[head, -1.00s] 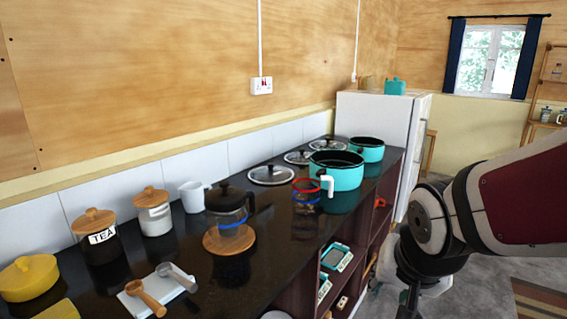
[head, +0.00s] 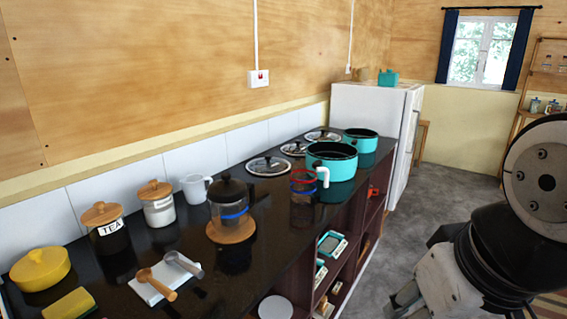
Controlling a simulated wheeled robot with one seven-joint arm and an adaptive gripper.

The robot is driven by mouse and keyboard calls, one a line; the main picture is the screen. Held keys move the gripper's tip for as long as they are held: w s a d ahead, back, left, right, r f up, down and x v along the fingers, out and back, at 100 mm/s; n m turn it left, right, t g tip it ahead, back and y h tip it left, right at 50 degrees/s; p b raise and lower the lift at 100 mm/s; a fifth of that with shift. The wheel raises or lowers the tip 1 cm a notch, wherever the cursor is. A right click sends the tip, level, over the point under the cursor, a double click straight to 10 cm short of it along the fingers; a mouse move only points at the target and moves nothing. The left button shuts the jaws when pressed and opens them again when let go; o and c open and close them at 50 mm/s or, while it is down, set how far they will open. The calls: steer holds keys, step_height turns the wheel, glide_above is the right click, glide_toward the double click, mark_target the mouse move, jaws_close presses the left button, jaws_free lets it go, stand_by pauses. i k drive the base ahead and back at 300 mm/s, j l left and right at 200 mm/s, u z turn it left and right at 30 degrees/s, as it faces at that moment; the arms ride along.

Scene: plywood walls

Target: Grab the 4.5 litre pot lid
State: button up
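Three glass pot lids with dark knobs lie in a row on the black counter, along the wall. The nearest lid (head: 269,166) looks largest in the picture, the middle lid (head: 295,149) is partly behind the big pot, and the far lid (head: 322,136) is at the back. I cannot read which is the 4.5 litre one. Two teal pots stand beside them, a large one (head: 331,171) with a white handle and a smaller one (head: 361,141). My gripper (head: 402,303) is low at the lower right, away from the counter and lids; its fingers are mostly cut off or hidden.
A glass with red and blue bands (head: 303,184) stands in front of the nearest lid. A French press (head: 231,200) on a wooden board, a white mug (head: 195,189) and canisters (head: 158,205) stand nearer. Shelves with items lie under the counter. Grey floor (head: 440,160) is open to the right.

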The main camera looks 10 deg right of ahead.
mark_target(314, 136)
steer(key=l+u, duration=0.7)
steer(key=l, duration=0.2)
steer(key=l+u, duration=0.1)
steer(key=l, duration=0.6)
steer(key=l+u, duration=0.1)
steer(key=l, duration=0.55)
steer(key=k+l+u, duration=0.1)
steer(key=l, duration=0.6)
steer(key=k+l+u, duration=0.1)
steer(key=l, duration=0.55)
steer(key=k+l, duration=0.1)
steer(key=l, duration=0.45)
steer(key=k+l, duration=0.1)
steer(key=l, duration=0.45)
steer(key=i+l+u, duration=0.1)
steer(key=i+l, duration=0.3)
steer(key=i+l+u, duration=0.1)
steer(key=i+l, duration=0.25)
steer(key=i+l+u, duration=0.1)
steer(key=i+l, duration=0.3)
steer(key=i+l+u, duration=0.1)
steer(key=i+l, duration=0.2)
steer(key=l, duration=0.25)
steer(key=i+l+u, duration=0.1)
steer(key=i+l, duration=0.25)
steer(key=l, duration=0.15)
